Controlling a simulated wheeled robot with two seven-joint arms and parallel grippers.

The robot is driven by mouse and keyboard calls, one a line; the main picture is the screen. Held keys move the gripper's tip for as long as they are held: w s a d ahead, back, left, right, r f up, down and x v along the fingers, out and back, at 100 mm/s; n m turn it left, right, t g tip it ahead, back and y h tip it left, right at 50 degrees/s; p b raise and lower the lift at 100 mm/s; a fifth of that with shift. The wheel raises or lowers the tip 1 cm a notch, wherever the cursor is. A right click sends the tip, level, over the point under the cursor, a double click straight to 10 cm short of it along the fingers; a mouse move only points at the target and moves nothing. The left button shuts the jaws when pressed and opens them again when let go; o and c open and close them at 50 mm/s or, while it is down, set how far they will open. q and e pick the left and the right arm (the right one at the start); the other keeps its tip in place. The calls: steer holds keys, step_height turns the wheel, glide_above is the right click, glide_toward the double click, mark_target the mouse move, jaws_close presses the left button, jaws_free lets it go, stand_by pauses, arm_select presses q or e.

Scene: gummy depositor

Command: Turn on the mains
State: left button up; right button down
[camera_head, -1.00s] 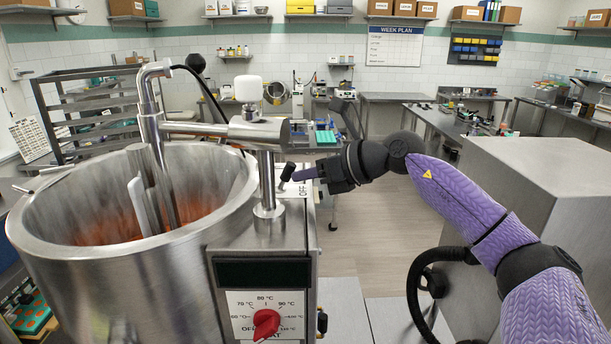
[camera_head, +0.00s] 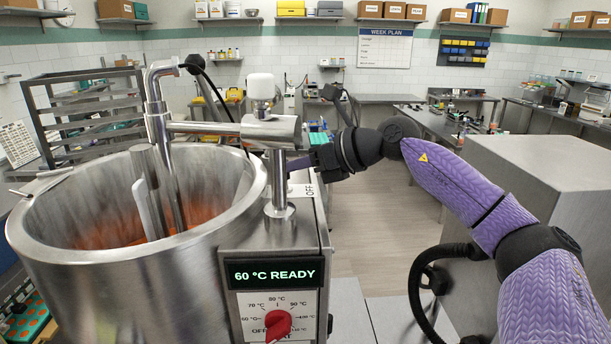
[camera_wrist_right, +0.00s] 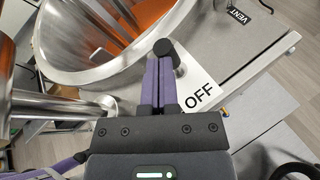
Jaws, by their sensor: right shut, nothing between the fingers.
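The steel depositor has a control box with a display (camera_head: 275,272), lit green and reading "60 °C READY". Below it is a red heat dial (camera_head: 278,325). The mains lever's black knob (camera_wrist_right: 163,47) shows in the right wrist view beside a white OFF label (camera_wrist_right: 198,95); the steel post hides the lever in the head view. My right gripper (camera_wrist_right: 158,62) is shut and empty, its purple fingertips right at the knob; I cannot tell whether they touch. In the head view its wrist reaches behind the post, and the fingertips are hidden. My left gripper is not in view.
The open steel hopper (camera_head: 50,235) with orange contents stands at left. A steel post and horizontal cylinder (camera_head: 235,128) rise over the control box. A grey steel block (camera_head: 545,185) stands at right. Floor between is clear.

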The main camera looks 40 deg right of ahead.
steer(key=shift+w+a+r, duration=0.1)
steer(key=shift+w+a, duration=0.2)
steer(key=shift+a, duration=0.05)
steer(key=shift+s+d+r, duration=0.1)
steer(key=shift+s+d, duration=0.1)
steer(key=shift+d, duration=0.05)
steer(key=shift+w+a+r+p, duration=0.1)
steer(key=shift+r+p, duration=0.65)
steer(key=shift+p, duration=0.05)
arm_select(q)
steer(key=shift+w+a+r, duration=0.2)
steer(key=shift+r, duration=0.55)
arm_select(e)
steer(key=shift+f, duration=0.1)
